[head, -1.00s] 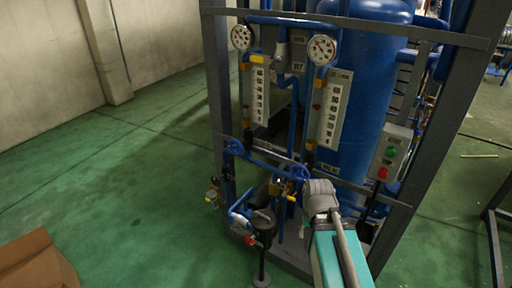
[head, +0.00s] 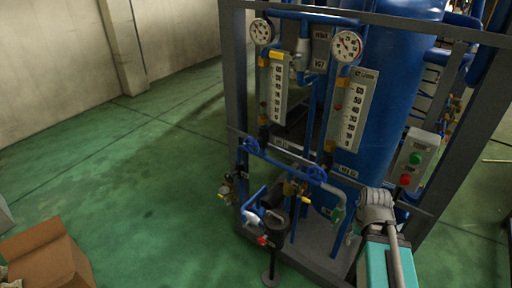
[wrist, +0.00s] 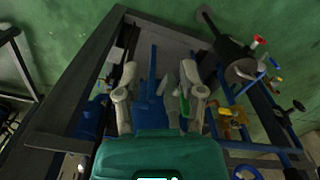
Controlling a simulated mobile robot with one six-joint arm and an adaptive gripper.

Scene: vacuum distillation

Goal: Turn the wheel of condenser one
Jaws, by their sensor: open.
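Two blue handwheels show on the front of the rig in the head view, one at the left (head: 250,146) and one at the right (head: 316,174), both on a blue crossbar below the gauge panels. I cannot tell which belongs to condenser one. In the wrist view my gripper (wrist: 158,98) is open, its two grey fingers spread, with nothing between them. It points down toward the rig's base frame and blue pipes, apart from the handwheels. In the head view the fingers are hidden behind my arm, right of the right handwheel.
Two round gauges (head: 347,46) and scale panels (head: 352,110) stand above the wheels, before a blue tank (head: 385,100). A button box (head: 415,160) is at right. Pipes and a red-handled valve (head: 264,240) are low in front. A cardboard box (head: 48,255) lies left; green floor is clear between.

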